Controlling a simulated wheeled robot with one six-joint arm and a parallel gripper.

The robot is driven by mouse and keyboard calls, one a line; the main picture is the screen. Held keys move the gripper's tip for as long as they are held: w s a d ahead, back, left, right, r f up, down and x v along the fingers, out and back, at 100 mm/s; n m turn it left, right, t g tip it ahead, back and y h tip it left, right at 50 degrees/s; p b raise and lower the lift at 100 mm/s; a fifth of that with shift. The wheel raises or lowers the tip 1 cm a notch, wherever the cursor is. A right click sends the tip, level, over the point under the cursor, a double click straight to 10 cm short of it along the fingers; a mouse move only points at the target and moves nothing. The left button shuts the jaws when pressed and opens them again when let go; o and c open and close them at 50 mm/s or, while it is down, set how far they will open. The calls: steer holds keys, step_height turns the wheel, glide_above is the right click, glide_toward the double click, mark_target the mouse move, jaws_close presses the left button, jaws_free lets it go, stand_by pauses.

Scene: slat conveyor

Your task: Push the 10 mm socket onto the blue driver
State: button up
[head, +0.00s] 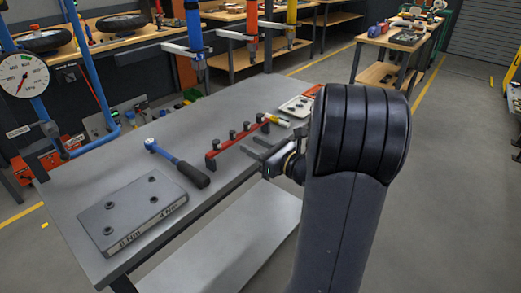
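A red rail (222,150) on the grey table holds several small dark sockets upright; their size marks are too small to read, so I cannot tell which is the 10 mm one. A blue tool with a black handle (178,162) lies on the table left of the rail. A blue upright driver-like tool (194,25) also hangs behind the table; I cannot tell which is the blue driver. My gripper (251,146) is just right of the rail, pointing left toward it. Its two fingers are apart, with nothing seen between them.
A grey block (130,215) with several dark studs lies at the table's near left. Red (251,18) and yellow (292,12) upright tools hang at the back. A white tray (298,106) and a yellow-white piece (277,120) lie near the far right. The table's back left is clear.

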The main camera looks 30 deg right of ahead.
mark_target(235, 136)
steer(key=shift+b+x, duration=0.3)
steer(key=shift+x, duration=3.1)
steer(key=shift+c, duration=0.6)
jaws_close()
steer(key=shift+r+p, duration=1.05)
steer(key=shift+r, duration=0.45)
steer(key=shift+f, duration=0.1)
